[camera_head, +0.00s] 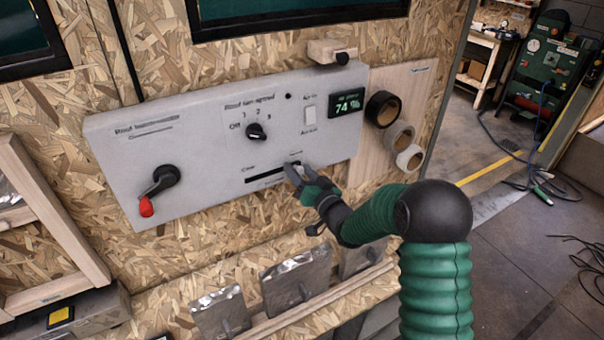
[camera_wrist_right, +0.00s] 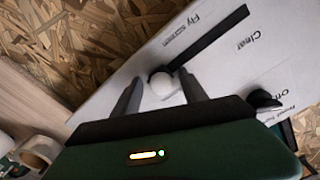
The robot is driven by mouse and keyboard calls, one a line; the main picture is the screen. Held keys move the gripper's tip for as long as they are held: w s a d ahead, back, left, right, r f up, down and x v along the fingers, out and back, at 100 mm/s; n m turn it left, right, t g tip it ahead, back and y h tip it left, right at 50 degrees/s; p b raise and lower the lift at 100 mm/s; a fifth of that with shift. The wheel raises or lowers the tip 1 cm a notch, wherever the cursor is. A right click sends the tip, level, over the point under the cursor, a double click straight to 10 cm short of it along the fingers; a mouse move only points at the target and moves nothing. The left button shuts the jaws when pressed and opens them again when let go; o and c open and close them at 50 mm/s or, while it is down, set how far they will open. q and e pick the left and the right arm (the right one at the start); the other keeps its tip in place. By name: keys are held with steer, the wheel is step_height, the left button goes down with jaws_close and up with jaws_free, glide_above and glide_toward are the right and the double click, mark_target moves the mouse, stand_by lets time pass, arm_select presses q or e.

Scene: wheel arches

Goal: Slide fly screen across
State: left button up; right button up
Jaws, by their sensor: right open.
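The fly screen control is a black slot (camera_head: 265,174) in the pale grey panel (camera_head: 205,150), with a label at each end. In the right wrist view the slot (camera_wrist_right: 205,38) runs up and right, with "Fly screen" and "Clear" printed beside it. A round white knob (camera_wrist_right: 162,83) sits at the slot's lower-left end. My right gripper (camera_head: 298,172) is at the slot's right end in the head view. Its fingers (camera_wrist_right: 160,95) are open, one on each side of the knob; I cannot tell whether they touch it. My left gripper is not in view.
The panel also holds a red-tipped crank handle (camera_head: 158,187), a fan-speed dial (camera_head: 256,132), a rocker switch (camera_head: 309,117) and a display (camera_head: 347,103) reading 74 %. Tape rolls (camera_head: 398,135) hang at the right. Silver pouches (camera_head: 297,281) stand below.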

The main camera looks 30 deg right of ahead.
steer(key=s+b, duration=0.3)
steer(key=s, duration=1.3)
steer(key=shift+s+d, duration=0.3)
steer(key=shift+s, duration=0.05)
steer(key=shift+d+f, duration=0.1)
